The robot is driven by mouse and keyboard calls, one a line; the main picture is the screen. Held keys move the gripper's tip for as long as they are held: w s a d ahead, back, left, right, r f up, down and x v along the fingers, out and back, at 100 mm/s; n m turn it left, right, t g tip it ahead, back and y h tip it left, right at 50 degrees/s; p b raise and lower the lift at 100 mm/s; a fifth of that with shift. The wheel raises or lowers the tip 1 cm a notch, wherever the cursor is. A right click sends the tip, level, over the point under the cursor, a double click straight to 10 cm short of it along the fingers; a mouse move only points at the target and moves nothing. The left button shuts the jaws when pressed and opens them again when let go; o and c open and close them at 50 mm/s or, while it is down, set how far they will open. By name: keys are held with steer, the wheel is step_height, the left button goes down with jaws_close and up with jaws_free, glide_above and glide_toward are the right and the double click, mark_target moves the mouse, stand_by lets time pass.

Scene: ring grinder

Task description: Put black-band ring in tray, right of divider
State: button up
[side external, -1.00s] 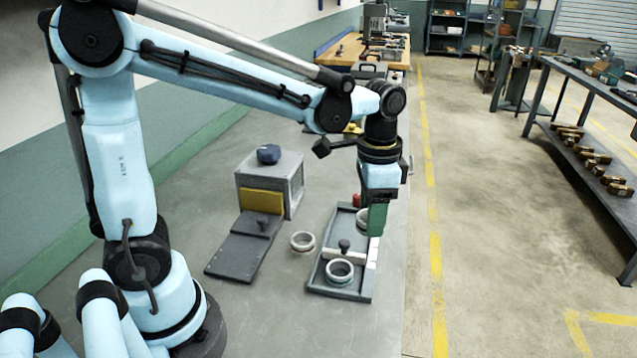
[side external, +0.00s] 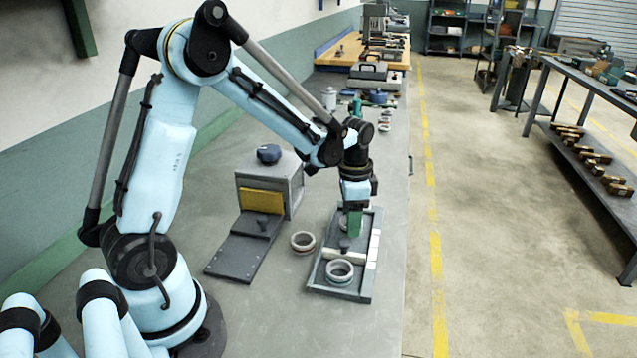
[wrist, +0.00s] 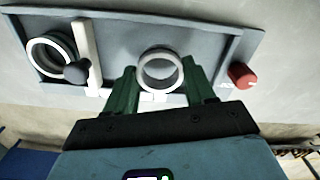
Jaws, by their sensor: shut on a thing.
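My gripper (wrist: 163,90) is shut on a pale ring (wrist: 145,70), with a green finger on each side of it. In the wrist view this ring is over the larger part of the grey tray (wrist: 210,38); I cannot tell whether it touches the floor. A white divider (wrist: 88,45) crosses the tray, with a dark knob (wrist: 76,73) beside it. Another ring (wrist: 31,58) lies in the tray's end section beyond the divider. Band colours are unclear.
A loose ring (side external: 302,242) lies on the bench left of the tray. A grey box (side external: 270,182) with a yellow panel and a dark ramp (side external: 245,246) stands farther left. A red knob (wrist: 242,75) sits at the tray's end. Bench right of the tray is narrow.

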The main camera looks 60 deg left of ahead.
steer(key=shift+f, duration=0.5)
steer(key=shift+f, duration=0.15)
steer(key=o, duration=1.1)
step_height(320, 180, up, 12)
steer(key=s+d+n+t, duration=0.5)
steer(key=s+d+t, duration=0.2)
steer(key=s, duration=0.3)
steer(key=shift+d+r+n, duration=0.2)
steer(key=shift+r+n, duration=0.1)
steer(key=shift+r, duration=0.05)
